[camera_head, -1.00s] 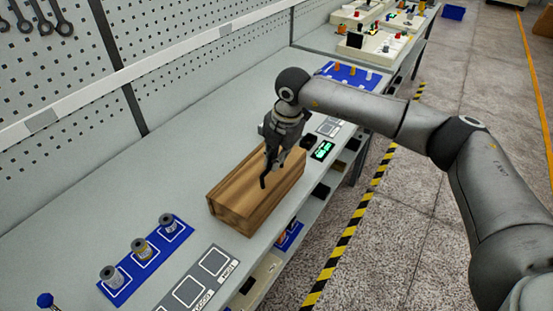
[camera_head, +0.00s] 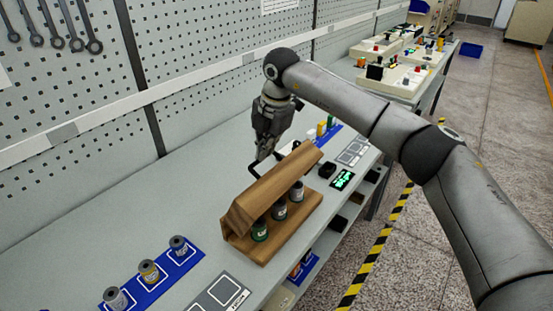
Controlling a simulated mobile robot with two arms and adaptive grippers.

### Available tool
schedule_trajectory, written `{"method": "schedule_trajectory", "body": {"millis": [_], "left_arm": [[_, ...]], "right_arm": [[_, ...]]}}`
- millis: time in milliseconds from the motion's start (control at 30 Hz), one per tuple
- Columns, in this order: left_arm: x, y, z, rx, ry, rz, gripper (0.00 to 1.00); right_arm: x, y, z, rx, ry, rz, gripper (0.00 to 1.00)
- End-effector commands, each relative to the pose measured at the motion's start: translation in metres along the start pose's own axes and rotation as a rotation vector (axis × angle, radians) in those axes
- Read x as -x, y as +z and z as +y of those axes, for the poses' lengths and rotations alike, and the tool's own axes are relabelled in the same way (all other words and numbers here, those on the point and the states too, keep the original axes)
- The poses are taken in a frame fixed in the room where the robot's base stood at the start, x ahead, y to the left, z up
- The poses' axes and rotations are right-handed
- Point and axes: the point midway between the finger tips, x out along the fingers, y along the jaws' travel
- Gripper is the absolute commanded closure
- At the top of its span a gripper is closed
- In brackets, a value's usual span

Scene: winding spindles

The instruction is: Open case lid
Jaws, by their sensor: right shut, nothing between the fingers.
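The wooden case (camera_head: 290,236) sits on the grey workbench, its long side toward the bench's front edge. Its wooden lid (camera_head: 275,188) is tilted up, with the raised edge toward the wall. Several spools, such as the green-based one (camera_head: 260,230), stand in a row inside the case under the lid. A black handle (camera_head: 254,167) shows at the lid's far side. My right gripper (camera_head: 265,153) is beside that handle, behind the raised lid, pointing down with its fingers shut. Whether it touches the handle is hard to tell. My left gripper is out of view.
A blue mat (camera_head: 154,289) with three spools lies at the front left, beside a grey marked mat (camera_head: 217,298). Another blue mat with coloured pieces (camera_head: 326,128), a green display (camera_head: 342,179) and a small black object (camera_head: 327,170) lie beyond the case. A pegboard wall (camera_head: 200,60) bounds the back.

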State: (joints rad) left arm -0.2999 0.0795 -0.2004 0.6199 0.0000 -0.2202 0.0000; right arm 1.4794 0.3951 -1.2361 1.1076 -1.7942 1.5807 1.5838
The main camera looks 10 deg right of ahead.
Motion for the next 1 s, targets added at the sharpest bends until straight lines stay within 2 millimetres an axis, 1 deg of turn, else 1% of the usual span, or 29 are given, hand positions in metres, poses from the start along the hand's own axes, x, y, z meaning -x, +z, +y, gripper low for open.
{"method": "schedule_trajectory", "body": {"millis": [33, 233, 567, 867, 1000], "left_arm": [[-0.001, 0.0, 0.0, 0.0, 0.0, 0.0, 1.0], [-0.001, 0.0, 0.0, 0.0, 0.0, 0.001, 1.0], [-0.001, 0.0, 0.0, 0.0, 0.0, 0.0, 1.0], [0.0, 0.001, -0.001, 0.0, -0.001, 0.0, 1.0], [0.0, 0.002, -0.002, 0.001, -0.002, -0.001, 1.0]], "right_arm": [[-0.015, -0.005, -0.008, 0.006, -0.029, 0.011, 0.93], [-0.015, -0.005, -0.009, 0.007, -0.032, 0.013, 0.68], [-0.015, -0.005, -0.01, 0.007, -0.033, 0.013, 0.68], [-0.01, -0.003, -0.008, 0.004, -0.025, 0.009, 0.68], [-0.002, -0.002, -0.006, 0.004, -0.021, 0.008, 0.68]]}}
